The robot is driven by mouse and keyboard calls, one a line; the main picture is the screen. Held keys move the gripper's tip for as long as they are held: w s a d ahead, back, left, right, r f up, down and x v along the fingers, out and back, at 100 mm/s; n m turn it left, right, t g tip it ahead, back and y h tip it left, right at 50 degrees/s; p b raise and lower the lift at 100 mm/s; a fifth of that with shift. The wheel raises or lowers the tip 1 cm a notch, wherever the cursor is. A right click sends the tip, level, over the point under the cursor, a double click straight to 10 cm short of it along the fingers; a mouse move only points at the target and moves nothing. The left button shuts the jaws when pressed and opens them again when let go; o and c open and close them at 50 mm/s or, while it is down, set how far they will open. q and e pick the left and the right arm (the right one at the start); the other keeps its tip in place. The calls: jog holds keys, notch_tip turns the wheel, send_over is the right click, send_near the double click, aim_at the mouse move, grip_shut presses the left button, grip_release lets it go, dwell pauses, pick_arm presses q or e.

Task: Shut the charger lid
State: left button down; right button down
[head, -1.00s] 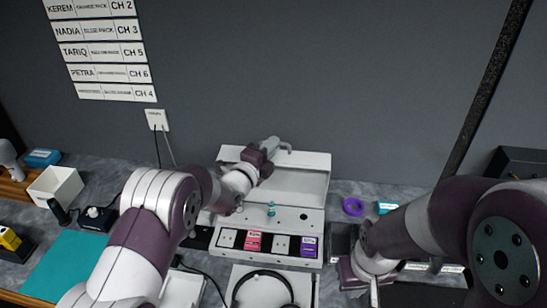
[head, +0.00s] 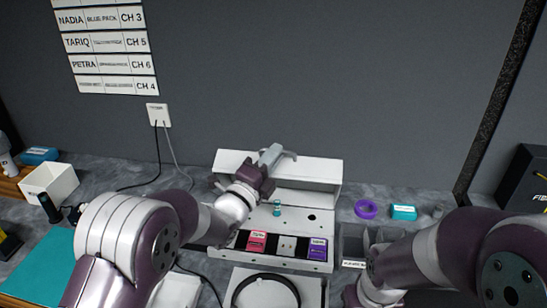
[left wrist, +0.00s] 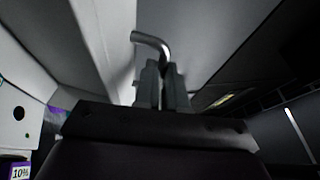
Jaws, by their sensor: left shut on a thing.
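The charger (head: 300,264) is a white box at the middle of the bench, seen in the head view. Its white lid (head: 318,172) is raised along the back edge and tilted over the bays. My left gripper (head: 268,160) is at the lid's upper edge, shut on the grey lid handle. In the left wrist view the bent metal handle (left wrist: 152,42) rises between the closed fingers (left wrist: 160,85). A pink pack (head: 257,242) and a purple pack (head: 317,249) sit in the bays. My right gripper is low at the right, its fingertips hidden.
A small teal item (head: 277,208) stands on the charger, below the lid. A purple tape ring (head: 366,209) and teal box (head: 403,212) lie to the right. Headphones (head: 265,277) lie in front. A white bin (head: 50,184) stands at left.

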pick_arm(q)
jog(key=shift+f, duration=0.3)
jog(key=c, duration=1.5)
grip_release()
jog(key=shift+w+a, duration=0.1)
jog(key=shift+w, duration=0.05)
pick_arm(e)
jog(key=shift+w+f, duration=0.1)
pick_arm(q)
jog(key=shift+r, duration=0.1)
